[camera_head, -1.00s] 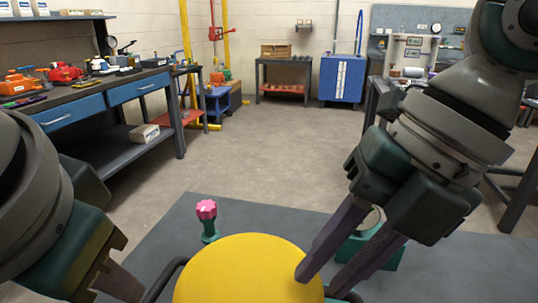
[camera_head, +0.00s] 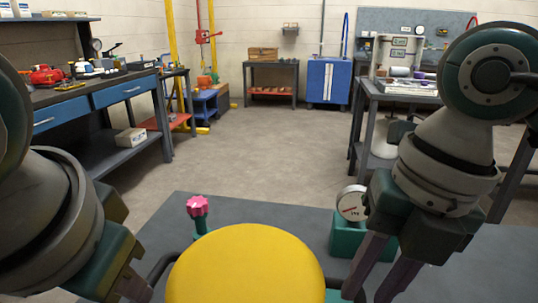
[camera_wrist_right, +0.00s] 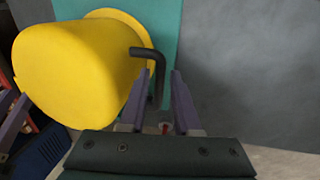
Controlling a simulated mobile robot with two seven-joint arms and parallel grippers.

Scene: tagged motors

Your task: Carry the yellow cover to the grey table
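The yellow cover (camera_head: 245,265) is at the bottom middle of the head view, with dark bent handles at its sides. In the right wrist view, the cover (camera_wrist_right: 75,70) is on the left, over a teal part. My right gripper (camera_wrist_right: 158,72) is open, with the dark handle (camera_wrist_right: 158,62) between its fingers and a gap beside it. In the head view, my right gripper (camera_head: 365,290) is just right of the cover. My left gripper (camera_head: 135,290) is beside the left handle (camera_head: 157,270); its fingertips are hidden. A grey flat surface (camera_head: 265,215) lies around the cover.
A pink knob (camera_head: 198,206) on a teal stem stands behind the cover. A teal block with a round gauge (camera_head: 351,203) is beside my right arm. A workbench (camera_head: 100,95) is at left, a dark table (camera_head: 405,90) at right. The floor (camera_head: 265,140) between is clear.

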